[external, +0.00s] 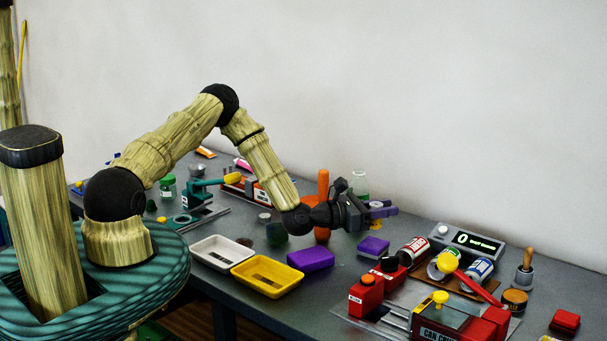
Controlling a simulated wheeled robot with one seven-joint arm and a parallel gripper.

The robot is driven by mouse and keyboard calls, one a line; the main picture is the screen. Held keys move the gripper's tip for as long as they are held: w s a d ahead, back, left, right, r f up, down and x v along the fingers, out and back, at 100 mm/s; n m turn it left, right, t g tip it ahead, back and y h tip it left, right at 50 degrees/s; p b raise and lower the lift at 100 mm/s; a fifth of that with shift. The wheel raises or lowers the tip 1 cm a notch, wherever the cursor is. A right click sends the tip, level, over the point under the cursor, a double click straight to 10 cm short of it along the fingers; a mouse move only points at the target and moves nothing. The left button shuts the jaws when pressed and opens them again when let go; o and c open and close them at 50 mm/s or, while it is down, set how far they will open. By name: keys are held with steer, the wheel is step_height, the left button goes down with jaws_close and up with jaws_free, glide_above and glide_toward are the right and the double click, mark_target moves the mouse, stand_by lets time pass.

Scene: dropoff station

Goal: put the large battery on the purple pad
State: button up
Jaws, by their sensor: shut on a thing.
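My gripper (380,211) is out over the table, pointing to the right. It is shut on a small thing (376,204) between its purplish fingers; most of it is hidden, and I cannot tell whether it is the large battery. A flat purple block (311,259) lies on the table to the lower left of the gripper, beside the yellow tray. A smaller purple block (373,246) lies just below the gripper in the picture. I cannot tell which of the two is the purple pad. I cannot make out a battery elsewhere.
A white tray (222,252) and a yellow tray (268,280) stand at the front edge. An orange upright object (322,189) stands behind my wrist. Cans (412,250), a scale display (468,241) and a red can crusher (440,321) crowd the right side.

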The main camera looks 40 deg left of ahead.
steer(key=shift+f, duration=2.05)
steer(key=shift+f, duration=0.15)
steer(key=o, duration=1.1)
steer(key=shift+c, duration=0.2)
steer(key=b+v, duration=0.1)
steer(key=v, duration=1.1)
steer(key=shift+r, duration=0.2)
